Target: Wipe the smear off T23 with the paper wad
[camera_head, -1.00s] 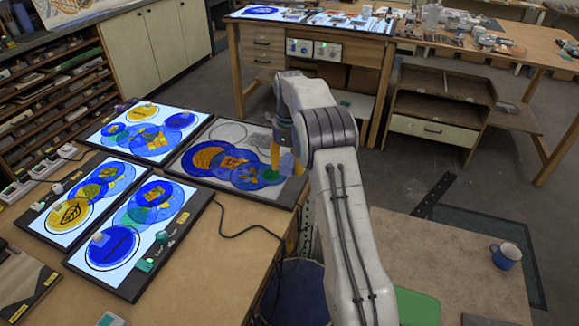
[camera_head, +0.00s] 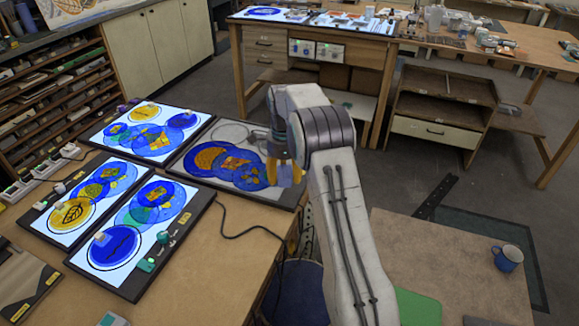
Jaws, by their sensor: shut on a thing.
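My gripper (camera_head: 285,174) has yellow fingers and is shut on a small pale wad (camera_head: 285,178), mostly hidden between them. It is over the right end of the unlit grey panel (camera_head: 228,133), at the edge of a dark blue glass disc (camera_head: 250,177). I cannot tell if the wad touches the glass. The panel also holds an amber disc (camera_head: 208,157) and a blue disc with an orange patch (camera_head: 235,163). No label reading T23 is legible, and no smear shows clearly; the gripper hides part of the blue disc's right side.
Lit panels with coloured discs stand to the left, one at the back (camera_head: 152,133) and two in front (camera_head: 160,190). A black cable (camera_head: 235,236) crosses the bare bench front. A blue mug (camera_head: 507,257) stands on a table at right.

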